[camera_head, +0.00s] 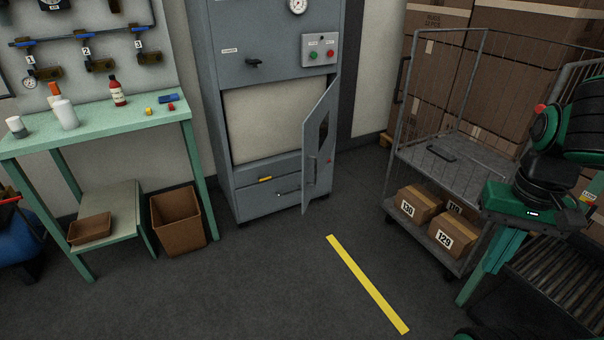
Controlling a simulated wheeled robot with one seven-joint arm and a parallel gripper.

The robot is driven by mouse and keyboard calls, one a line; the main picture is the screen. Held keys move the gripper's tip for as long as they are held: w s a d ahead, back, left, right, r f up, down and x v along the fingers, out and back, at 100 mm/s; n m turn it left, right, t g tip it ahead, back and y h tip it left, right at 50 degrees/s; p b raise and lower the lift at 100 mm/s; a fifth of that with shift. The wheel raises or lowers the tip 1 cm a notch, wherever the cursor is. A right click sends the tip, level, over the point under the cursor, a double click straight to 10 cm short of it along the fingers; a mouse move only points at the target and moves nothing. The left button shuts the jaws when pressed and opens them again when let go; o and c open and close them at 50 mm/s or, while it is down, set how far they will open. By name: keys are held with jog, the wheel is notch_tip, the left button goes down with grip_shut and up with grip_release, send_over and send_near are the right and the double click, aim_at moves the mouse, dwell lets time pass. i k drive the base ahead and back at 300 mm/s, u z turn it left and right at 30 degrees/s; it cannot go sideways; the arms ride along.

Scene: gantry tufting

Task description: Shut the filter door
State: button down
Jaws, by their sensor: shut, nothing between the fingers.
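The filter door (318,148) is a grey panel with a dark window and a vertical handle (311,171). It stands open on the right side of the tall grey cabinet (215,60), its free edge swung out toward me. Behind it the cabinet opening shows a pale beige filter panel (262,122). A small red mark shows on the door near its lower part. My arm, green and black, shows at the right edge, well apart from the door. My gripper is not in view.
A wire-sided trolley (440,160) with numbered boxes (418,204) stands right of the door. A green workbench (90,130) and brown bin (178,220) are at left. Two drawers (268,180) sit below the opening. Floor with a yellow stripe (365,282) is clear in front.

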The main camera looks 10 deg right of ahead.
aim_at(318, 127)
jog(key=u, duration=0.05)
jog(key=i, duration=1)
jog(key=z, duration=0.05)
